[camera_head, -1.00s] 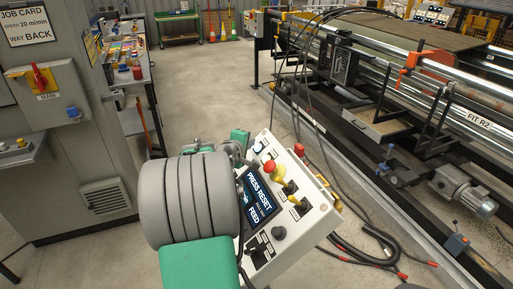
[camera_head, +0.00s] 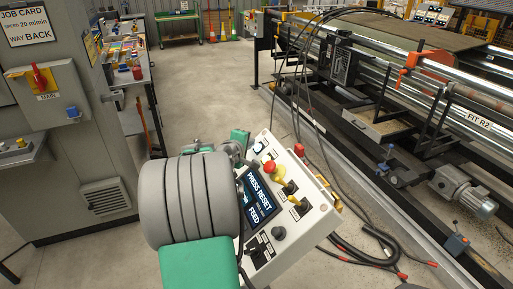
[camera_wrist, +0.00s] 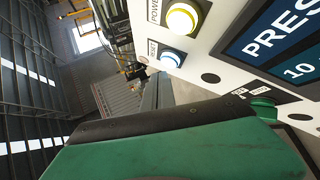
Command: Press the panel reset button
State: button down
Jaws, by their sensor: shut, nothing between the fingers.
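The control panel (camera_head: 312,222) is a tilted white box with a dark screen (camera_head: 259,197) reading "PRESS RESET" and "FEED". In the wrist view, the blue reset button (camera_wrist: 170,60) has a pale ring and a "RESET" label, below a lit yellow-white power button (camera_wrist: 181,19). My green gripper (camera_head: 240,137) is at the panel's upper left edge, partly hidden behind my grey arm. It is shut and empty. In the wrist view, a large green and black part of my gripper fills the bottom, apart from the reset button in the picture; its contact with the panel cannot be told.
A red mushroom button (camera_head: 270,166) and black switches sit on the panel. Loose cables (camera_head: 372,240) lie on the floor to its right. The roller machine (camera_head: 400,100) stands beyond, and a grey cabinet (camera_head: 55,170) is at left. Open floor lies behind the panel.

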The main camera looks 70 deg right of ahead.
jog(key=shift+f, duration=0.15)
jog(key=shift+s+d+f+b, duration=0.2)
jog(key=shift+b, duration=0.1)
dwell(0.3)
jog(key=shift+s+d+f, duration=0.2)
jog(key=shift+f, duration=0.15)
dwell(0.8)
jog(key=shift+w+a+r, duration=0.35)
jog(key=shift+r, duration=0.3)
jog(key=shift+r, duration=0.1)
jog(key=shift+w+a+r+p, duration=0.4)
jog(key=shift+r, duration=0.2)
jog(key=shift+w+a+r+p, duration=0.35)
jog(key=shift+r, duration=0.3)
jog(key=shift+w+a+r+p, duration=0.4)
jog(key=shift+r, duration=0.2)
